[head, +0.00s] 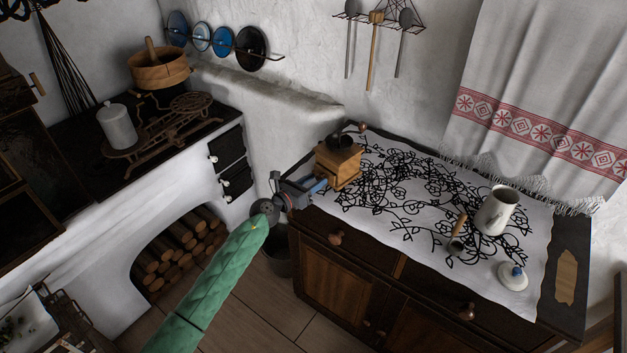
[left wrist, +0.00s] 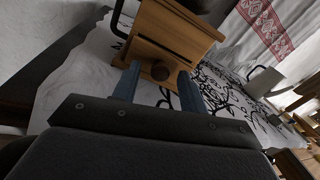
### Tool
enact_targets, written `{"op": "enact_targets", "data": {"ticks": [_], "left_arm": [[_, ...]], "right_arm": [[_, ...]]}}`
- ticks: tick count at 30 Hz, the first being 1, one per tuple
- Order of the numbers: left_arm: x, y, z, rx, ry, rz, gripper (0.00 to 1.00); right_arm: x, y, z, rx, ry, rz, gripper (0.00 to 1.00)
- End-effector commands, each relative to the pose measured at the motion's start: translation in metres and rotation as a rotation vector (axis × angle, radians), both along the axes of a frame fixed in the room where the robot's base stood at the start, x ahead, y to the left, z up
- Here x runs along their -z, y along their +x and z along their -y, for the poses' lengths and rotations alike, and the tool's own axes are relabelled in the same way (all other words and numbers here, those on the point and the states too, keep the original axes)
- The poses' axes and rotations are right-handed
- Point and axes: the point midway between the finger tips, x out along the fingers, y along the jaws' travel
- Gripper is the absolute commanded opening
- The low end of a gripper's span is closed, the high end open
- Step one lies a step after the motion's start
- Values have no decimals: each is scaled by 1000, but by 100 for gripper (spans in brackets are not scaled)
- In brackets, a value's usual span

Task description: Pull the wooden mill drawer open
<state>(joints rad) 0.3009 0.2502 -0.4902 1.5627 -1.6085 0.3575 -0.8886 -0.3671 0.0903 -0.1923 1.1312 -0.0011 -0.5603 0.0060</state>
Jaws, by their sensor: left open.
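The wooden mill (head: 339,166) stands on the cloth at the left end of the dark cabinet, with a dark bowl on top. The drawer looks shut. My left gripper (head: 318,185) is at the mill's front. In the left wrist view its two blue fingers (left wrist: 158,85) are open, one on each side of the knob. I cannot tell whether they touch it. My right gripper is not in view.
The cabinet top is covered by a black-patterned white cloth (head: 400,230). A white mug (head: 496,211), a small scoop (head: 456,244) and a lidded white pot (head: 513,276) stand to the right. A bucket (head: 277,262) stands below my arm.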

Motion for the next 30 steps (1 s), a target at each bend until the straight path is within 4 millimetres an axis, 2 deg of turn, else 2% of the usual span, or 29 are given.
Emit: {"op": "enact_targets", "data": {"ticks": [9,15,16,23,30], "left_arm": [[0,1,1,0,-1,-1,41],[0,1,1,0,-1,-1,2],[0,1,1,0,-1,-1,0],[0,-2,-3,-1,0,0,0],[1,-27,-30,-2,2,0,0]], "right_arm": [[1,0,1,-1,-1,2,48],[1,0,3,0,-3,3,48],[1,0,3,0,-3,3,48],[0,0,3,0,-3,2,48],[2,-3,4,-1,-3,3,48]]}}
